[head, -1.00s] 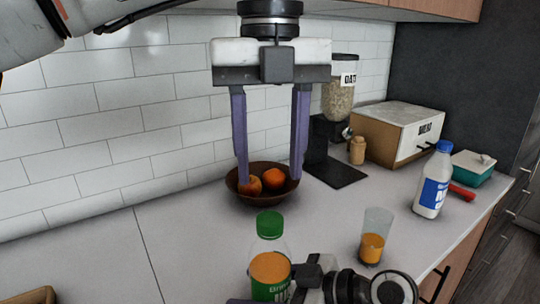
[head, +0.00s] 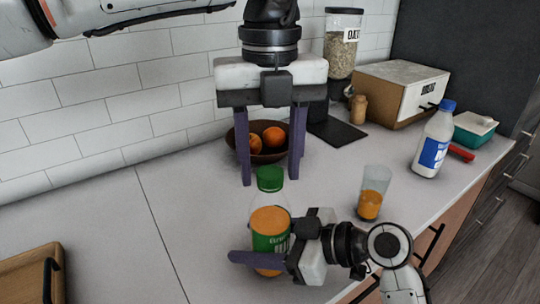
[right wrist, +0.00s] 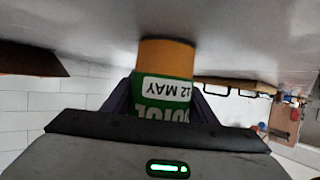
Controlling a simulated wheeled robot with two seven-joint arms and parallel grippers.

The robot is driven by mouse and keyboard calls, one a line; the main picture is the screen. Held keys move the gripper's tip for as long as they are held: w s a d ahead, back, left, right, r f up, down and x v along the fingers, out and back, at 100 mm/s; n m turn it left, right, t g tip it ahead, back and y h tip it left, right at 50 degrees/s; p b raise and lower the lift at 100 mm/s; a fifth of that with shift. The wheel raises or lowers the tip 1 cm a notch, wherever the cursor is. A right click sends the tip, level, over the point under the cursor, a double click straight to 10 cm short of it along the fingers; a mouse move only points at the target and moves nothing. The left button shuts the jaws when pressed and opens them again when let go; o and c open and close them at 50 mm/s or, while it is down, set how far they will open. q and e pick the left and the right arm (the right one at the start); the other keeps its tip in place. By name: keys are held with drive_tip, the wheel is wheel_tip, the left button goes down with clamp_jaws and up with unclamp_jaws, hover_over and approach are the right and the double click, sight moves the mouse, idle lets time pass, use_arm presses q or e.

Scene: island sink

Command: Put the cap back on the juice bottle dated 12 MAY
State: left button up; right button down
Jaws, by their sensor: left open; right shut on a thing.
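The juice bottle (head: 269,224) stands upright on the counter, with orange juice and a green label. In the right wrist view the bottle (right wrist: 165,90) appears upside down, its label reading 12 MAY. A green cap (head: 270,178) sits at the bottle's top; I cannot tell whether it is screwed tight. My right gripper (head: 256,246) is shut around the bottle's lower body from the right. My left gripper (head: 269,168) points down, open, its purple fingers on either side of the cap in the picture and apart from it.
A bowl of fruit (head: 238,150) is behind the left gripper. A glass of juice (head: 371,196) stands right of the bottle. A milk bottle (head: 434,145), bread box (head: 398,92) and teal dish (head: 472,131) are farther right. A wooden board (head: 28,278) lies at left; the counter between is clear.

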use_arm(q)
drive_tip(key=c, duration=1.1)
drive_tip(key=m, duration=1.8)
drive_tip(key=o, duration=1.2)
drive_tip(key=shift+o, duration=0.2)
wheel_tip(320, 180, up, 12)
